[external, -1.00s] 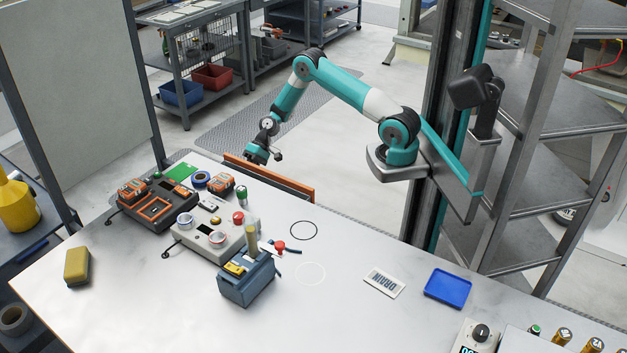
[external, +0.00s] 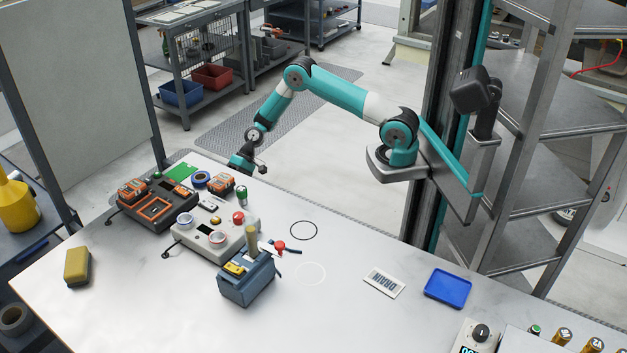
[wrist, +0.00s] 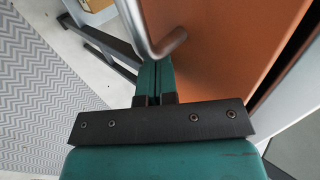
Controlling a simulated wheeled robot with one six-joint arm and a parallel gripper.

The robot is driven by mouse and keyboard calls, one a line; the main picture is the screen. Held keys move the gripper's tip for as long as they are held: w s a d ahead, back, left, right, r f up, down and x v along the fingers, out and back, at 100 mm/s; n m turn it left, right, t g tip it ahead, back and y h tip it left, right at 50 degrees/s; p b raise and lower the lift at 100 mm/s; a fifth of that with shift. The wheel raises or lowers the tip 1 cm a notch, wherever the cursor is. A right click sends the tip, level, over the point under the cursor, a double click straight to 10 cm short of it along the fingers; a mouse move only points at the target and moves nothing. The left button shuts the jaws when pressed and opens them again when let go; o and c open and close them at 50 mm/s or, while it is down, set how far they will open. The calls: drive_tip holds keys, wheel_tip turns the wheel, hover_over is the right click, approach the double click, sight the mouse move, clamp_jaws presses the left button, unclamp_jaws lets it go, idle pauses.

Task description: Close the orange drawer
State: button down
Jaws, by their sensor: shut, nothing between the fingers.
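The orange drawer (wrist: 215,55) shows its front panel in the wrist view, filling the upper right. A grey metal handle (wrist: 170,42) on it curves down close to my fingertips. My gripper (wrist: 155,66) is shut and empty beside the orange front; I cannot tell whether it touches. In the external view my gripper (external: 240,160) is at the far edge of the table, its tip partly hidden by the tabletop. The drawer cannot be seen there, under the edge of the tabletop.
A grey patterned mat (external: 225,140) lies on open floor behind the table.

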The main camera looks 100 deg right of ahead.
drive_tip(key=s+d+r+t+y+b, duration=0.4)
drive_tip(key=s+d+b, duration=0.6)
drive_tip(key=b, duration=0.1)
drive_tip(key=x, duration=1.4)
drive_tip(key=shift+r, duration=0.35)
drive_tip(key=shift+a, duration=0.1)
